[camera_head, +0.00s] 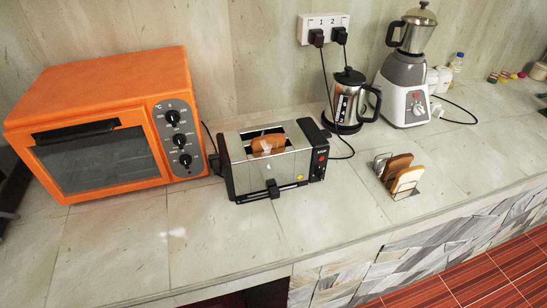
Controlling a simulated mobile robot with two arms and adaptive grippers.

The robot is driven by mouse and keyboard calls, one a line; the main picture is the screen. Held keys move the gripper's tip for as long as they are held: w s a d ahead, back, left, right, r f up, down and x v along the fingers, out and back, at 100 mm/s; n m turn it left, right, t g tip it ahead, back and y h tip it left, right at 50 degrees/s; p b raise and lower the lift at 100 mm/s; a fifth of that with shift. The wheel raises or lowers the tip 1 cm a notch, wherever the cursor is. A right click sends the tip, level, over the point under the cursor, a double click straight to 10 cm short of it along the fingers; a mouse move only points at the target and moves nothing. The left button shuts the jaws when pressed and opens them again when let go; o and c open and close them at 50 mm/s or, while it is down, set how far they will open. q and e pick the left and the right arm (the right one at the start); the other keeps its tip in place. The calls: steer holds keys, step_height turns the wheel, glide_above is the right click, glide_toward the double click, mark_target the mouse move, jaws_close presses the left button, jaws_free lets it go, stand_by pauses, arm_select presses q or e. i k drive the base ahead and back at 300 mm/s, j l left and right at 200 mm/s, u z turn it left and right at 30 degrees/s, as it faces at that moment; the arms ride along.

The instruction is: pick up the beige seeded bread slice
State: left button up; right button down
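A pale beige bread slice (407,180) stands tilted at the front of a small metal rack (417,193) on the counter. A browner slice (395,166) stands behind it in the same rack. Seeds are too small to make out on either. Another golden-brown slice (268,145) shows in the top slot of the silver and black toaster (273,172); its lower part is hidden. Neither of my grippers is in view.
An orange oven (105,125) stands left of the toaster. A steel kettle (347,104) and a white and grey blender (405,85) stand behind the rack. Cords run to a wall socket (324,26). The counter (330,215) is clear in front of the toaster and around the rack's front.

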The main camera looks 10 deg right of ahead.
mark_target(275, 138)
steer(key=k+l+z, duration=0.25)
steer(key=l+z, duration=0.25)
steer(key=l, duration=0.25)
steer(key=k+l+z, duration=0.25)
steer(key=l, duration=0.15)
steer(key=i, duration=0.1)
